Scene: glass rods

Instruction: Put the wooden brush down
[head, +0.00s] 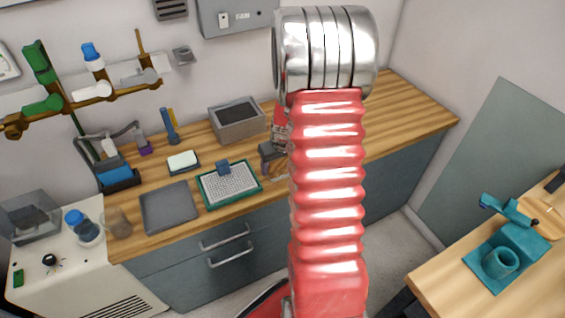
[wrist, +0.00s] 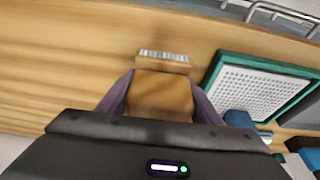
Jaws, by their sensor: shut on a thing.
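My gripper (wrist: 160,82) is shut on the wooden brush (wrist: 160,96), with a dark purple finger on each side of its brown wooden block. The brush's pale bristles (wrist: 163,56) show at its far end, over the wooden counter. I cannot tell whether the brush touches the counter. In the head view my gripper (head: 270,153) is a small grey shape over the counter, right of the green-rimmed tray, partly behind my red arm. The brush is mostly hidden there.
The green-rimmed tray (head: 203,193) with a white perforated surface lies close beside the gripper, a blue block (head: 223,167) on its edge. A grey bin (head: 234,137) stands behind. The wooden counter (head: 405,108) is clear at right.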

